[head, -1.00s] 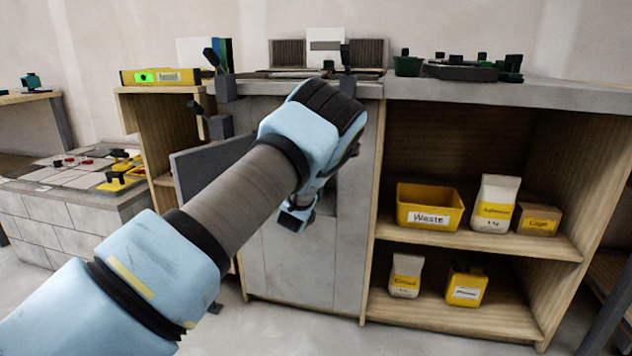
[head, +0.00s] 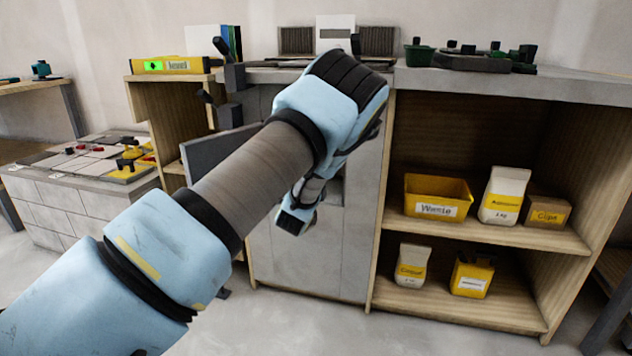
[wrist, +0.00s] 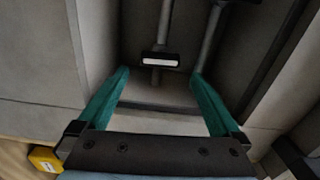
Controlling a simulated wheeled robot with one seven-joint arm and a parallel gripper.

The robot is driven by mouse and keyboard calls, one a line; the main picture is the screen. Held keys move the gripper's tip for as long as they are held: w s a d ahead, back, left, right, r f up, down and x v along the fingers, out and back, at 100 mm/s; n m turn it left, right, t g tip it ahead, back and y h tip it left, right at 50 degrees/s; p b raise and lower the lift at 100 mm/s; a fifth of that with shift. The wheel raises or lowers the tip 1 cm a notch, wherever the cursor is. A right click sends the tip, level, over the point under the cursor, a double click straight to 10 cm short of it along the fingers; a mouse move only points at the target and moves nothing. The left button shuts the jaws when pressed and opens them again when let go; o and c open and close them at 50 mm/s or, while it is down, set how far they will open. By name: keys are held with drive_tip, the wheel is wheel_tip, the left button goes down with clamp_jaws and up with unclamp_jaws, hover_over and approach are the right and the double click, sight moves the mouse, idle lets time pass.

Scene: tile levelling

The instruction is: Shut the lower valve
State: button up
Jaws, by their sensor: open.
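In the wrist view my gripper (wrist: 161,76) is open, with its two teal fingers spread and pointing into a grey recess. A dark crosspiece with a white face (wrist: 160,60) sits on a grey vertical pipe (wrist: 164,25), near the fingertips and between them in the picture. It looks like a valve handle, but I cannot tell whether it is the lower valve. The fingers do not appear shut on it. In the head view my arm hides the fingers and most of the cabinet opening (head: 336,190).
A second pipe (wrist: 208,40) runs near the right finger. A grey door (head: 215,150) stands open left of the opening. Shelves at right hold a yellow waste bin (head: 437,198), bags and boxes. A yellow level (head: 176,65) lies on top at left.

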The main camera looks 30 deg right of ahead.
drive_tip(key=v, duration=0.5)
drive_tip(key=shift+d, duration=0.1)
idle(0.3)
